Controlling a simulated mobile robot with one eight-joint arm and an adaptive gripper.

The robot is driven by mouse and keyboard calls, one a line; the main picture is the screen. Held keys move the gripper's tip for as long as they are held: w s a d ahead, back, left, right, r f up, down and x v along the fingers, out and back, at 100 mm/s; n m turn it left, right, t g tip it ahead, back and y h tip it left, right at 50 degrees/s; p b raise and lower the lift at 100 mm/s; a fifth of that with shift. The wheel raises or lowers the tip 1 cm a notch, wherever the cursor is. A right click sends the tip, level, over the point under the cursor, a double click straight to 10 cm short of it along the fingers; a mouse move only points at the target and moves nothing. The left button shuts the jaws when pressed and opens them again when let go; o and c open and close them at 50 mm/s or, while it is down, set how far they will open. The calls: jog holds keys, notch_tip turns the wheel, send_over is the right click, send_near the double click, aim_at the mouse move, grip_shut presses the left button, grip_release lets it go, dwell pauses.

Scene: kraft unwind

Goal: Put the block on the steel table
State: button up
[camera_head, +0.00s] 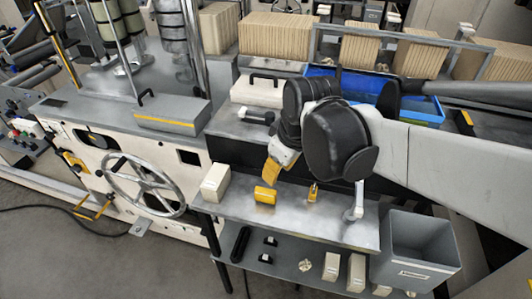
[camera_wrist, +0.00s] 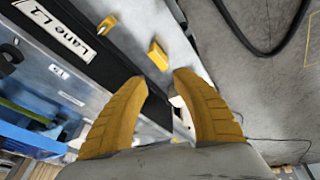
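A yellow block (camera_head: 265,194) lies on the steel table (camera_head: 335,226), near its front edge and left of the middle. The block also shows in the wrist view (camera_wrist: 158,55), ahead of my fingertips and apart from them. My gripper (camera_head: 271,171) has yellow fingers and hangs above and just behind the block in the head view. In the wrist view my gripper (camera_wrist: 159,80) is open, with its two curved fingers spread and nothing held between them.
A cream box (camera_head: 215,183) stands left of the block. A small yellow padlock-like thing (camera_head: 313,193) and a white handheld tool (camera_head: 356,204) stand to the right. A grey bin (camera_head: 415,243) is at the right end. A lower shelf (camera_head: 290,262) holds small parts. A blue crate (camera_head: 427,107) is behind.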

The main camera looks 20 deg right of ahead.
jog(key=s+r+m+t, duration=0.1)
jog(key=s+m+t, duration=0.2)
jog(key=s+m, duration=0.2)
jog(key=shift+s+a+r+m+h, duration=0.3)
jog(key=shift+s+r+m, duration=0.1)
jog(key=shift+s, duration=0.25)
jog(key=shift+f, duration=0.15)
